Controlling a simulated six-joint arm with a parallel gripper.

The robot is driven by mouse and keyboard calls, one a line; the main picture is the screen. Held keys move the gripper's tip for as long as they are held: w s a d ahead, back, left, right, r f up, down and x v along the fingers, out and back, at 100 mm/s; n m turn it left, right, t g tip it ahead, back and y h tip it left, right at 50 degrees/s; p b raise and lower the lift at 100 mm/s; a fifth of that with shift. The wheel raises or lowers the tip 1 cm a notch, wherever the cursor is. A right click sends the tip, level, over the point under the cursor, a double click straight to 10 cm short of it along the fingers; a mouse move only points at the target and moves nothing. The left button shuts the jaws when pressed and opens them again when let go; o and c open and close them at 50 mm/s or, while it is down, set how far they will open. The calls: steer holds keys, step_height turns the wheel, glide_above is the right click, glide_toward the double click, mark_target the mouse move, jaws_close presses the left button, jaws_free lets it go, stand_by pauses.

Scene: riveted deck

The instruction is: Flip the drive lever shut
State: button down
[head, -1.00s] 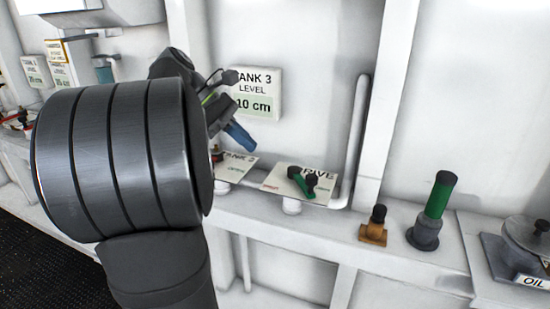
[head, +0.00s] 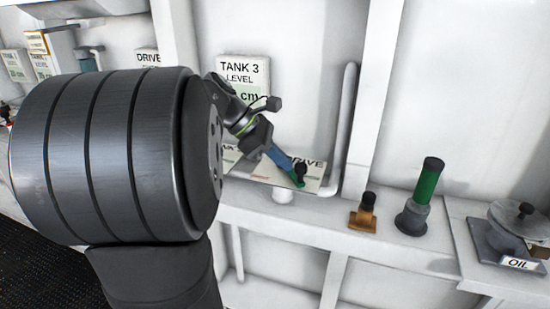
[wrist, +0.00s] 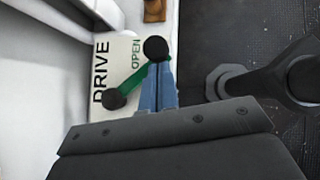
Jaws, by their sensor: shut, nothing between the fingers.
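The drive lever is a green bar with dark round knobs, and it shows in the wrist view (wrist: 132,84) and the head view (head: 300,184). It lies slantwise over the white DRIVE plate (wrist: 104,50), beside the green word OPEN. My gripper (wrist: 158,66) has its blue fingers shut and empty. The fingertips are right at the bar, just below the upper knob in the wrist view. I cannot tell whether they touch it. In the head view my gripper (head: 287,163) reaches down to the lever and hides part of it and of the plate.
A TANK 3 LEVEL sign (head: 243,75) hangs on the wall behind. A white pipe (head: 345,130) rises right of the plate. Along the ledge to the right stand a brown block with a black knob (head: 364,216), a green-handled post (head: 428,185) and an OIL-labelled unit (head: 518,262).

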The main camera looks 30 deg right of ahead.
mark_target(298, 165)
steer(key=shift+s+d, duration=0.1)
stand_by(0.3)
steer(key=d+n+t, duration=0.1)
steer(key=s+d+n+t+h, duration=0.1)
steer(key=n, duration=0.1)
steer(key=shift+d+r+n+t, duration=0.1)
steer(key=shift+d+n+t, duration=0.2)
steer(key=shift+t, duration=0.1)
steer(key=d+n+t, duration=0.2)
steer(key=n, duration=0.1)
steer(key=shift+d+n+t, duration=0.3)
steer(key=shift+d, duration=0.05)
steer(key=shift+w+d, duration=0.25)
steer(key=shift+d, duration=0.85)
steer(key=a, duration=0.1)
steer(key=s+a, duration=0.1)
steer(key=a, duration=0.1)
steer(key=a+r, duration=0.1)
steer(key=shift+s+a, duration=0.15)
steer(key=shift+a, duration=0.2)
steer(key=s+v, duration=0.1)
steer(key=v, duration=0.7)
steer(key=shift+s+a+r, duration=0.25)
